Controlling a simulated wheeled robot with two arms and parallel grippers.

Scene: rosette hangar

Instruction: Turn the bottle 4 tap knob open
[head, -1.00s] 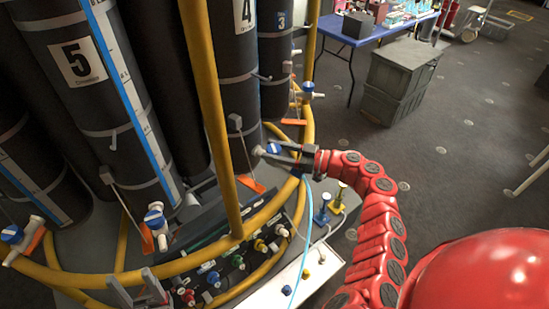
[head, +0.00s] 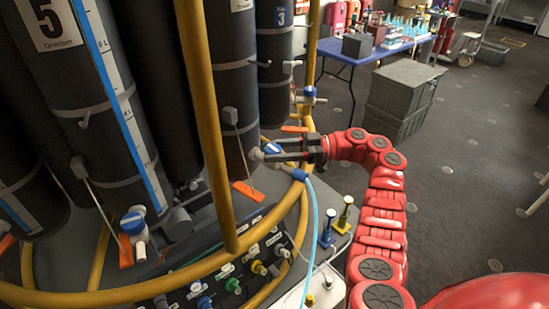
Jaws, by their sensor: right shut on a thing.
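The bottle 4 (head: 233,90) is a tall dark cylinder behind the yellow rail, its number label cut off at the top edge. Its tap, with a blue knob (head: 272,148), sticks out low on its right side. My right gripper (head: 281,151) reaches in from the right and is shut on this knob. Its dark fingers cover part of the knob and tap, so the knob's exact angle is hard to tell. My left gripper is not in view.
Yellow rails (head: 212,120) ring the bottles. Bottle 5 (head: 105,100) stands left, with its own blue-knobbed tap (head: 133,222). Bottle 3's tap (head: 309,95) is just behind my gripper. A light-blue hose (head: 312,215) hangs below. Grey crates (head: 400,95) stand on the open floor right.

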